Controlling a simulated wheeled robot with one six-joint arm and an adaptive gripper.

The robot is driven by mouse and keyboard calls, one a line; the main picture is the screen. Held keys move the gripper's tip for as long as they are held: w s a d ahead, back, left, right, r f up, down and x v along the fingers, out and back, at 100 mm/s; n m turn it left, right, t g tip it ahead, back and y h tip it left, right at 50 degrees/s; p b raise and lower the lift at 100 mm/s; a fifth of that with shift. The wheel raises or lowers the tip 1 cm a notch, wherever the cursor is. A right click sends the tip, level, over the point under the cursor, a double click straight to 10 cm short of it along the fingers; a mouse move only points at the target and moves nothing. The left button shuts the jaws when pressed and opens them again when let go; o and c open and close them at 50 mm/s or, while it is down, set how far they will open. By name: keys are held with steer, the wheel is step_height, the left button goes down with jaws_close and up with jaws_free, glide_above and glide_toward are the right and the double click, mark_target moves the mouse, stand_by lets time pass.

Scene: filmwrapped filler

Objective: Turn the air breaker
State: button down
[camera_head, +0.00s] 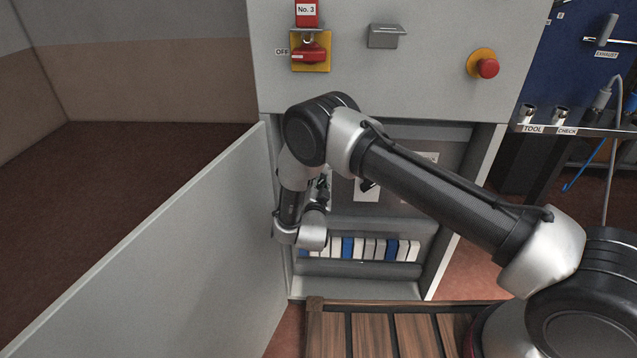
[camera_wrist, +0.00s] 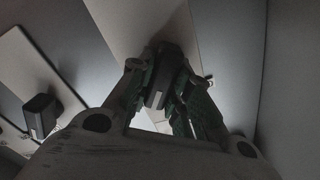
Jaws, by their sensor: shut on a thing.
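My gripper (camera_wrist: 165,85) is shut on a dark breaker handle (camera_wrist: 158,76) in the wrist view, with a finger on either side of it. The handle sits on a pale plate (camera_wrist: 128,22). In the head view my gripper (camera_head: 321,190) reaches into the open cabinet, and my arm hides most of that handle. A second dark handle (camera_wrist: 40,115) on its own pale plate stands to the left in the wrist view. It also shows right of my gripper in the head view (camera_head: 369,185). I cannot read which label belongs to the held handle.
The open cabinet door (camera_head: 190,255) stands left of my arm. Blue and white modules (camera_head: 362,249) line the cabinet below. A red switch (camera_head: 309,53) marked OFF and a red button (camera_head: 487,68) are above. A slatted wooden platform (camera_head: 380,335) lies in front.

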steer(key=shift+m, duration=0.8)
steer(key=c, duration=1.3)
jaws_free()
steer(key=s, duration=1.2)
steer(key=shift+a, duration=0.15)
